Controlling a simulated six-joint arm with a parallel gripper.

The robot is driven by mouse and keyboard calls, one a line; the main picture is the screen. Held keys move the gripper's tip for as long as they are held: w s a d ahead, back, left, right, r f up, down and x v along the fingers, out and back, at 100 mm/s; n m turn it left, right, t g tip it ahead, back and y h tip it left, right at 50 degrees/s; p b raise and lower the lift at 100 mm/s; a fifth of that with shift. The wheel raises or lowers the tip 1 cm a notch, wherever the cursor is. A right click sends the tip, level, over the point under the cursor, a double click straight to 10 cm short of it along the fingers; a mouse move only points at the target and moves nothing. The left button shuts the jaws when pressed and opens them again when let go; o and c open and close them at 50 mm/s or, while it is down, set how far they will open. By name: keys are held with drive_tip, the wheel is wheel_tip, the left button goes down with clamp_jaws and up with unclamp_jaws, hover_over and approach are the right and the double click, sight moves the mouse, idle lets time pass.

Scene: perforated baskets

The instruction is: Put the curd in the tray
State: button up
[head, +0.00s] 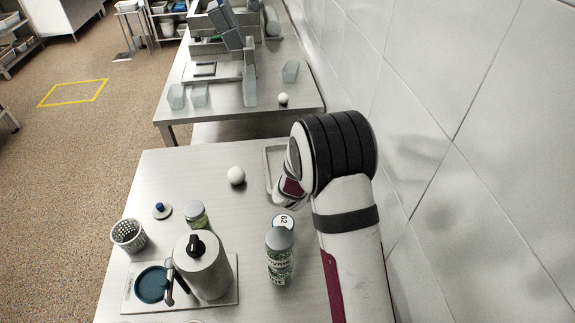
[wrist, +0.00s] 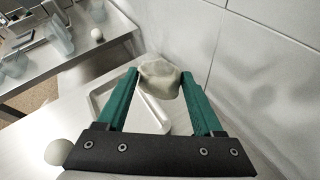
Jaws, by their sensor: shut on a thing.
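In the wrist view my gripper (wrist: 160,73) has its two green fingers closed on a pale, greyish-cream lump, the curd (wrist: 160,80). The curd sits between the fingertips and appears held above the table. The light grey tray (wrist: 98,108) lies below and slightly left of the curd, partly hidden by the fingers. In the head view the tray (head: 270,160) shows only its left part near the wall side of the table, the rest behind my arm. The fingers and the curd are hidden there.
A white ball (head: 236,176) lies left of the tray. Nearer stand a green-labelled bottle (head: 280,258), a metal pitcher (head: 205,268), a small jar (head: 196,215) and a perforated basket (head: 128,235). The tiled wall (head: 470,150) bounds the right side.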

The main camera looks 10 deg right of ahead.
drive_tip(key=w+a+f, duration=0.1)
drive_tip(key=a+f, duration=0.1)
drive_tip(key=a, duration=0.1)
drive_tip(key=w+a+f, duration=0.2)
drive_tip(key=a+f, duration=0.1)
drive_tip(key=w+a+f, duration=0.2)
drive_tip(key=a, duration=0.2)
drive_tip(key=shift+f, duration=0.3)
drive_tip(key=f, duration=0.4)
drive_tip(key=shift+w+a, duration=0.1)
drive_tip(key=shift+a, duration=0.15)
drive_tip(key=shift+f, duration=0.15)
drive_tip(key=shift+f, duration=0.1)
drive_tip(key=shift+f, duration=0.45)
drive_tip(key=o, duration=1.4)
drive_tip(key=shift+f, duration=0.1)
drive_tip(key=shift+c, duration=0.2)
